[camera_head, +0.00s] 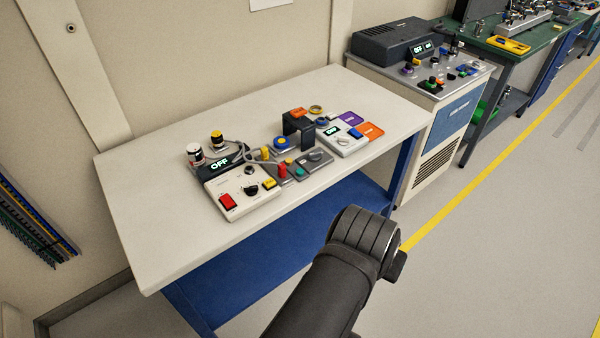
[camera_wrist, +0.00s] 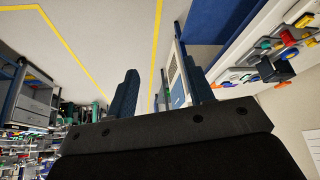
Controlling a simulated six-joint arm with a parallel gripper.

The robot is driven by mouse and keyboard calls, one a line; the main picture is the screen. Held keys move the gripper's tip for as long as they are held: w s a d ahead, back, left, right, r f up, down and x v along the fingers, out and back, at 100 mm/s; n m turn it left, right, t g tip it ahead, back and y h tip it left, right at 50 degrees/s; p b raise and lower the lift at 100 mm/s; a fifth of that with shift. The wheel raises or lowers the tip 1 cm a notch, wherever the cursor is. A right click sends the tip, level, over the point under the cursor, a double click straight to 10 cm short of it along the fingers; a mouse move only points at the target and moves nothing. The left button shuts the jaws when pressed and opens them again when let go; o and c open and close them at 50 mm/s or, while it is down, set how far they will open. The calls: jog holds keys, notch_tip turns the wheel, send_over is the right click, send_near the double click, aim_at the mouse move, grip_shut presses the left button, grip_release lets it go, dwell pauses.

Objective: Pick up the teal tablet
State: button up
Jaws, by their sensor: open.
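I cannot pick out a teal tablet for certain in either view. A cluster of small devices and flat coloured pieces stands on the white table (camera_head: 150,215) in the head view. Among the flat pieces are a purple one (camera_head: 349,118) and an orange one (camera_head: 371,130), at the cluster's right end. My gripper (camera_wrist: 163,88) shows in the wrist view with its two fingers apart and nothing between them. It is away from the tabletop items, which show at the upper right there. In the head view only my dark arm shows, in front of the table; the fingers are hidden.
A white control box (camera_head: 242,190) with a red switch and a black stand (camera_head: 297,126) are in the cluster. The table's left part is bare. A cabinet (camera_head: 447,125) with more devices stands right of the table. A green bench (camera_head: 500,50) lies beyond. Open floor is at right.

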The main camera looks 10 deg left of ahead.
jog(key=w+d+r+m+h, duration=0.1)
jog(key=w+d+r+m, duration=0.15)
jog(key=w+d, duration=0.35)
jog(key=w+d+r+m, duration=0.1)
jog(key=w+d+r, duration=0.25)
jog(key=w, duration=0.45)
jog(key=w+a+m+g, duration=0.1)
jog(key=w+a, duration=0.5)
jog(key=w, duration=0.5)
jog(key=w+a+f+m+g, duration=0.1)
jog(key=w+a+f+m, duration=0.1)
jog(key=w+a, duration=0.7)
jog(key=w+a+f+m, duration=0.2)
jog(key=w+a, duration=0.4)
jog(key=a, duration=0.6)
jog(key=s+a+f+m+g+h, duration=0.1)
jog(key=s+a+f+m+g, duration=0.15)
jog(key=a, duration=0.45)
send_near(299, 171)
jog(key=shift+x, duration=4)
jog(key=shift+w, duration=0.1)
grip_shut()
